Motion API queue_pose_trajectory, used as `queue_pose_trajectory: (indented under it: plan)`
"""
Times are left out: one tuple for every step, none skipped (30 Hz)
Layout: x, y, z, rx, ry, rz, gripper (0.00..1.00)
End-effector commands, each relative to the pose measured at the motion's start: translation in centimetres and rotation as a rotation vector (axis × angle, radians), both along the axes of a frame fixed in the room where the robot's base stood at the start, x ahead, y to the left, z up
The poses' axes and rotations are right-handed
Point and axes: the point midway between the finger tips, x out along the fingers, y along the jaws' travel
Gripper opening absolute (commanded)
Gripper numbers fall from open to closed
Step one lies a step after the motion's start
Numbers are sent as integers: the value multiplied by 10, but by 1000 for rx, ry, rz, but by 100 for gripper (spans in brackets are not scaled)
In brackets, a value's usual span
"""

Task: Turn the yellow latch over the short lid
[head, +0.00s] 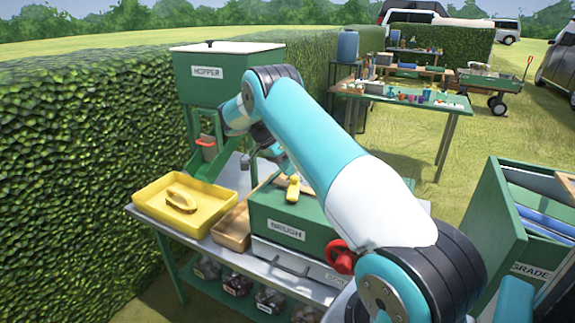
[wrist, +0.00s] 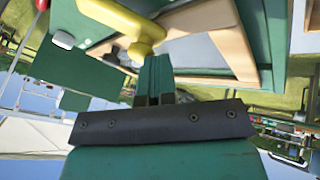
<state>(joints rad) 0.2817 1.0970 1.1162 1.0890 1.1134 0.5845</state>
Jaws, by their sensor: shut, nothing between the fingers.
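The yellow latch (head: 293,188) stands on top of the green labelled box (head: 290,237), near its left back part. My gripper (head: 283,163) is shut and empty, just behind and above the latch in the head view, partly hidden by my arm. In the wrist view the yellow latch (wrist: 140,32) lies just beyond the tips of my shut gripper (wrist: 155,62), its rounded knob close to them. I cannot tell whether they touch. The short lid cannot be made out clearly; my arm hides much of the box top.
A yellow tray (head: 148,203) holding a yellow object and a wooden tray (head: 232,232) stand left of the box. The hopper (head: 218,75) rises behind them. A red knob (head: 341,258) sticks out at the box's front right. A green cabinet (head: 500,215) stands at right.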

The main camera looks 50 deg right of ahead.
Motion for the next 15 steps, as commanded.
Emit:
queue_pose_trajectory:
  plan:
    - [-4,0,1,1,1,-73,0]
    - [-5,0,1,1,1,-118,0]
    - [-8,0,2,1,1,-160,0]
    - [-8,1,1,2,2,-156,0]
    - [-8,1,0,2,2,-153,0]
    - [-8,1,0,2,2,-150,0]
    - [-8,1,0,1,2,-150,0]
    - [-8,1,0,1,2,-150,0]
    - [-8,1,0,2,2,-149,0]
    - [-8,1,0,1,1,-149,0]
    - [-8,1,-1,1,1,-149,0]
    - [-8,1,-1,2,2,-148,0]
    - [-9,2,-2,1,2,-147,0]
    - [-9,2,-2,1,1,-147,0]
    - [-9,3,-2,1,1,-147,0]
